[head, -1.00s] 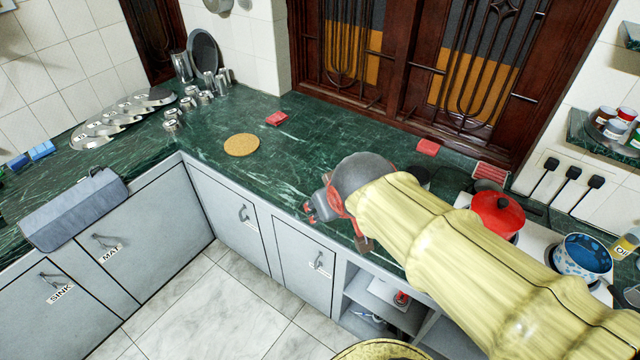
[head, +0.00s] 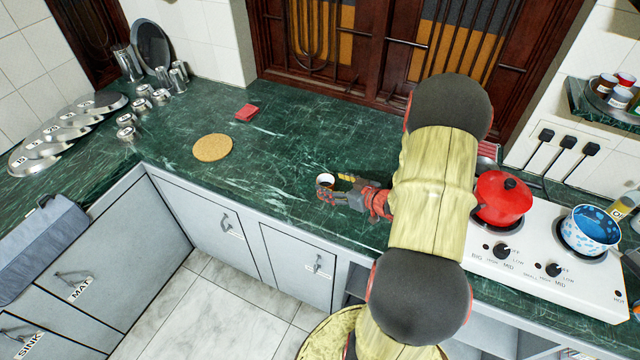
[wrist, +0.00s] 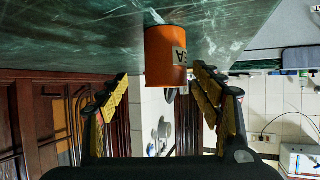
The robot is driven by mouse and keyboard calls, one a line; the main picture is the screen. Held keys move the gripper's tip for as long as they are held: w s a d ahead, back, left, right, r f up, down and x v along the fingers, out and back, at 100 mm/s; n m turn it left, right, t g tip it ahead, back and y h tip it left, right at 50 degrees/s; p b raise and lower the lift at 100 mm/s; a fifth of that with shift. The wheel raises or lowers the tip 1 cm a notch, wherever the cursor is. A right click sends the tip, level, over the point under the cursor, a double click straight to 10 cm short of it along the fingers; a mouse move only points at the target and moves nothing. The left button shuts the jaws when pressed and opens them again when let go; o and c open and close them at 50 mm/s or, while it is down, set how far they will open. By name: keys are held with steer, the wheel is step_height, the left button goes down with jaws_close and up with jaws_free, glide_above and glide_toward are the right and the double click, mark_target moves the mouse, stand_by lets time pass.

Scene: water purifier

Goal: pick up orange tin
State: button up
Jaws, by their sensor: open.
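The orange tin (wrist: 165,58) stands on the green marble counter, with part of a label reading "EA" on its side. The wrist view shows it upside down. My gripper (wrist: 160,78) is open, with one yellow-padded finger on each side of the tin in the wrist view. A gap shows on both sides, so neither finger appears to touch it. In the head view my gripper (head: 336,190) is low over the counter, pointing left.
A red pot (head: 502,200) and a blue pot (head: 590,230) are on the white stove (head: 530,262) at right. A cork mat (head: 212,148) and a red block (head: 247,113) lie left on the counter. Counter between mat and gripper is clear.

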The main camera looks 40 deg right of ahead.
mark_target(318, 181)
steer(key=b+x, duration=0.1)
steer(key=x, duration=0.1)
steer(key=b+x, duration=0.1)
steer(key=x, duration=0.2)
steer(key=a+x, duration=0.1)
steer(key=x, duration=0.1)
steer(key=shift+f+b, duration=0.3)
steer(key=shift+b, duration=0.1)
steer(key=shift+w, duration=0.35)
steer(key=shift+c, duration=1.2)
steer(key=c, duration=1.1)
steer(key=shift+c, duration=0.4)
